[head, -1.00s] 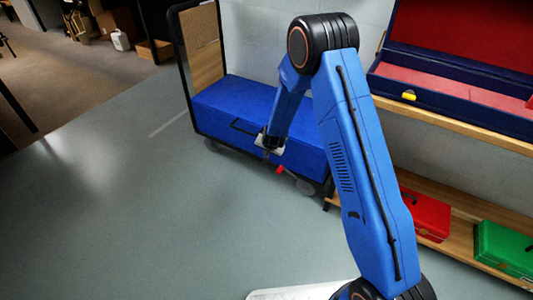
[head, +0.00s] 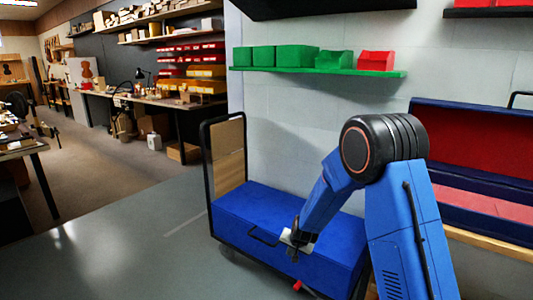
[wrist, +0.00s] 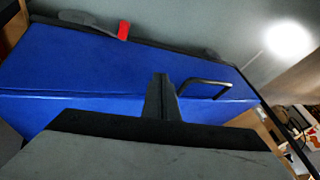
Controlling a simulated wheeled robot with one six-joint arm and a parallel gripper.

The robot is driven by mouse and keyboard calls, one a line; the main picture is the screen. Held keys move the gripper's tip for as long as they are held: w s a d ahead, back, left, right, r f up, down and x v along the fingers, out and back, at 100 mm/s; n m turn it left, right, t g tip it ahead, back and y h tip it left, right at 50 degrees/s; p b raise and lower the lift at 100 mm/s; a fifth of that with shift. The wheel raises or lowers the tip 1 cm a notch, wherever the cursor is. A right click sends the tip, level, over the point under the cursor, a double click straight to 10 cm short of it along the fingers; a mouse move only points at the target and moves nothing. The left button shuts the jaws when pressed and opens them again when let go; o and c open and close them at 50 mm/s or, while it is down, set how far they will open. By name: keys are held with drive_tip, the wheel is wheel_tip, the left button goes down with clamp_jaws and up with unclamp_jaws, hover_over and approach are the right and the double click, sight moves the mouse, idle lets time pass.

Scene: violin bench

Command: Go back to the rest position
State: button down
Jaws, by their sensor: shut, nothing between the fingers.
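My gripper (head: 295,250) is at the end of my blue arm, in front of the blue case on the cart in the head view. In the wrist view its two fingers (wrist: 161,97) are together, with nothing between them. The blue case (head: 230,210) lies on a cart with a black-framed upright panel. The case's dark handle (wrist: 205,88) shows just beyond the fingertips in the wrist view. I cannot tell whether the fingers touch the case.
An open dark blue case with red lining (head: 480,148) lies on a wooden shelf at the right. A green wall shelf (head: 320,71) bears green and red bins. Workbenches stand at the back left. The grey floor (head: 120,250) at the left is clear.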

drive_tip(key=s+d+r+n, duration=0.1)
drive_tip(key=s+d+r, duration=0.4)
drive_tip(key=s+r, duration=0.6)
drive_tip(key=s+d+r+n, duration=0.2)
drive_tip(key=s+d+r, duration=0.3)
drive_tip(key=s+r, duration=0.6)
drive_tip(key=s+d+r, duration=0.2)
drive_tip(key=s+d, duration=0.1)
drive_tip(key=s, duration=0.6)
drive_tip(key=s+d+r+n+h, duration=0.1)
drive_tip(key=s+d+r, duration=0.2)
drive_tip(key=s, duration=0.6)
drive_tip(key=s+d+r+g, duration=0.1)
drive_tip(key=s+d+r, duration=0.1)
drive_tip(key=s, duration=0.7)
drive_tip(key=shift+d+r+n, duration=0.3)
drive_tip(key=shift+d+r, duration=0.1)
drive_tip(key=c, duration=2.5)
unclamp_jaws()
